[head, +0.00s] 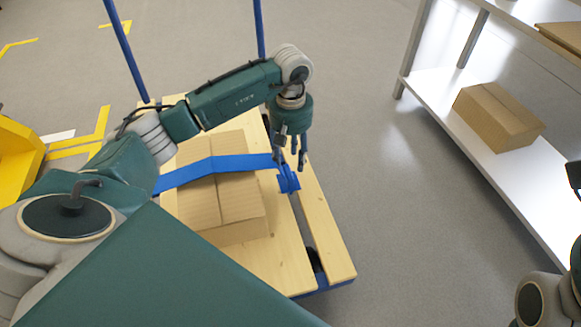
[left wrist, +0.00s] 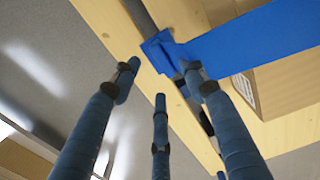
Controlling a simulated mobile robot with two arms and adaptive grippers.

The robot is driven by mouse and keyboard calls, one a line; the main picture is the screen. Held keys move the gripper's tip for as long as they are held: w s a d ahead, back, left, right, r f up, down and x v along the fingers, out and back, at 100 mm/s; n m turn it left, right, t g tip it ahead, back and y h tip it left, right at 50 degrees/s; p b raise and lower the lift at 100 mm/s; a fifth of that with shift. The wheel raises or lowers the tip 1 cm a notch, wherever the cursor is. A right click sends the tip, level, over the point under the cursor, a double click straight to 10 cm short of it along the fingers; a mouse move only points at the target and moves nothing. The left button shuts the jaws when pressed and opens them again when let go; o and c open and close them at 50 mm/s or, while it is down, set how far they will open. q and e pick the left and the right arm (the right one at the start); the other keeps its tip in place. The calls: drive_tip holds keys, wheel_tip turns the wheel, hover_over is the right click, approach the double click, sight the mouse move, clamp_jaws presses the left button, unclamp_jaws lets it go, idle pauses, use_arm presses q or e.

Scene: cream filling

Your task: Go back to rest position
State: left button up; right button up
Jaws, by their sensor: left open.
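My left gripper (head: 291,160) hangs fingers down over the right side of the wooden cart, by the end of the blue strap (head: 230,163). Its fingers are spread and hold nothing. In the left wrist view my left gripper (left wrist: 158,84) also shows spread fingers, with the strap's blue end (left wrist: 165,52) beyond them; I cannot tell whether they touch it. The strap runs across a cardboard box (head: 238,198) on the cart. Part of my right arm shows at the lower right edge of the head view; its gripper is not clearly visible.
The wooden cart (head: 325,240) has blue upright poles (head: 127,50) at its far end. A metal shelf (head: 455,118) at the right holds another cardboard box (head: 497,115). Grey floor between cart and shelf is clear. A yellow object (head: 15,160) stands at the left edge.

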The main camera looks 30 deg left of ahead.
use_arm(q)
wheel_tip(320, 180, up, 5)
drive_tip(key=shift+d+r, duration=0.1)
drive_tip(key=shift+r, duration=0.1)
